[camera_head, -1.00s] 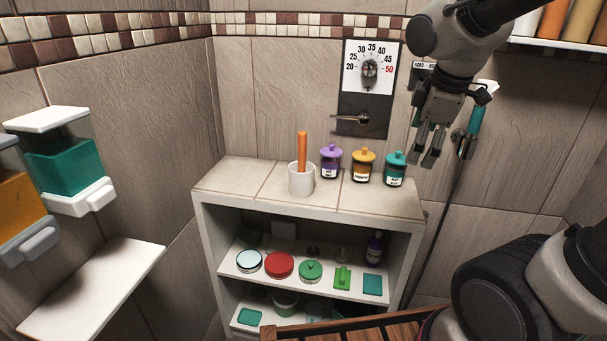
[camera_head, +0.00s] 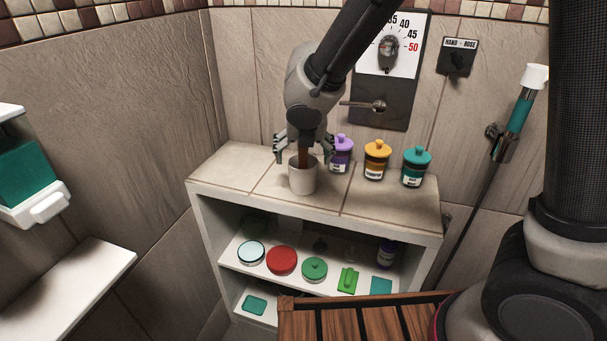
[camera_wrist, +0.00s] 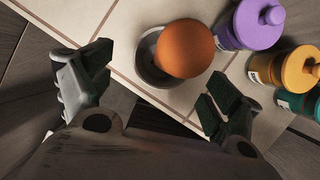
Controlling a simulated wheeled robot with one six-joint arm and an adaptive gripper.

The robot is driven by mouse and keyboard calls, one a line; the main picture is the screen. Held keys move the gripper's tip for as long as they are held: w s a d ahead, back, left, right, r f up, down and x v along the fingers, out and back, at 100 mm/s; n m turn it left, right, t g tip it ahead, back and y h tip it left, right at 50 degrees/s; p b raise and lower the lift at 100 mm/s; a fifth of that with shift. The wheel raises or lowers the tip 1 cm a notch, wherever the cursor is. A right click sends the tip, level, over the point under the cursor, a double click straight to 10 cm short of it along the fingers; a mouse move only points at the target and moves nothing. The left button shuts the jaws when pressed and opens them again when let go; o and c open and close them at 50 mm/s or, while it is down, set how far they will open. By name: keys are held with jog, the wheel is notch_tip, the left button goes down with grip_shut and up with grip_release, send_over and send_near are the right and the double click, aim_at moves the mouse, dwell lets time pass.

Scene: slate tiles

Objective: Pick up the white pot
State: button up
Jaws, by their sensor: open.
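The white pot (camera_head: 303,180) stands upright on the tiled top of the shelf unit. An orange-brown stick (camera_head: 304,153) stands in it; in the wrist view its round orange end (camera_wrist: 185,48) hides much of the pot (camera_wrist: 150,65). My gripper (camera_head: 304,158) is open above the pot, with its fingers to either side of the stick. In the wrist view my two fingers (camera_wrist: 153,90) are wide apart, with nothing held between them. The pot shows just beyond the fingertips there.
Purple (camera_head: 341,155), yellow (camera_head: 376,160) and teal (camera_head: 416,167) lidded jars stand right of the pot, the purple one close to my gripper. The shelf top (camera_head: 235,165) is clear to the left. A lever (camera_head: 365,105) juts from the wall panel behind.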

aim_at(303, 159)
jog(key=x, duration=0.4)
jog(key=shift+d, duration=0.1)
jog(key=shift+r, duration=0.1)
jog(key=c, duration=1.7)
jog(key=shift+r, duration=0.1)
jog(key=shift+c, duration=0.2)
